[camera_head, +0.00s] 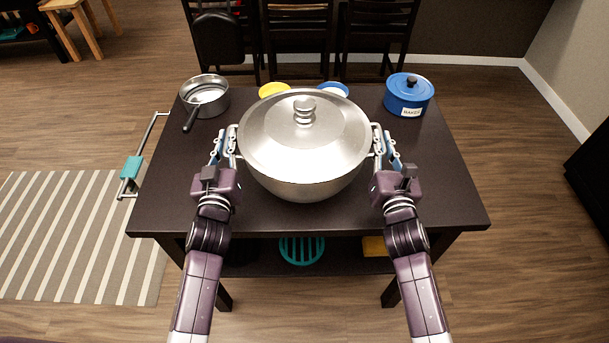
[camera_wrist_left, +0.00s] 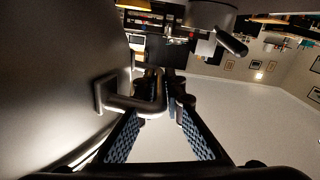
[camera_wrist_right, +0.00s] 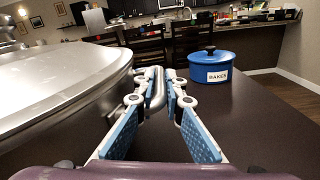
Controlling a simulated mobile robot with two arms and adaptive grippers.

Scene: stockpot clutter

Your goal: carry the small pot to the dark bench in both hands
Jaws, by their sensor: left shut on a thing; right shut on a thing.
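A silver lidded pot (camera_head: 303,150) is in the middle of the head view, over a dark bench-like table (camera_head: 430,200). It looks level, with its lid on. My left gripper (camera_head: 231,145) is shut on its left side handle, and this handle shows in the left wrist view (camera_wrist_left: 130,103). My right gripper (camera_head: 377,145) is shut on its right side handle, which shows between the fingers in the right wrist view (camera_wrist_right: 157,92). The pot's underside is hidden, so I cannot tell whether it touches the table.
A saucepan (camera_head: 206,92) stands at the table's back left, and a blue lidded pot (camera_head: 409,95) with a label at the back right. Yellow (camera_head: 274,90) and blue (camera_head: 335,89) items sit behind the silver pot. Dark chairs (camera_head: 298,40) stand beyond. A dark cabinet-like piece (camera_head: 592,185) is at far right.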

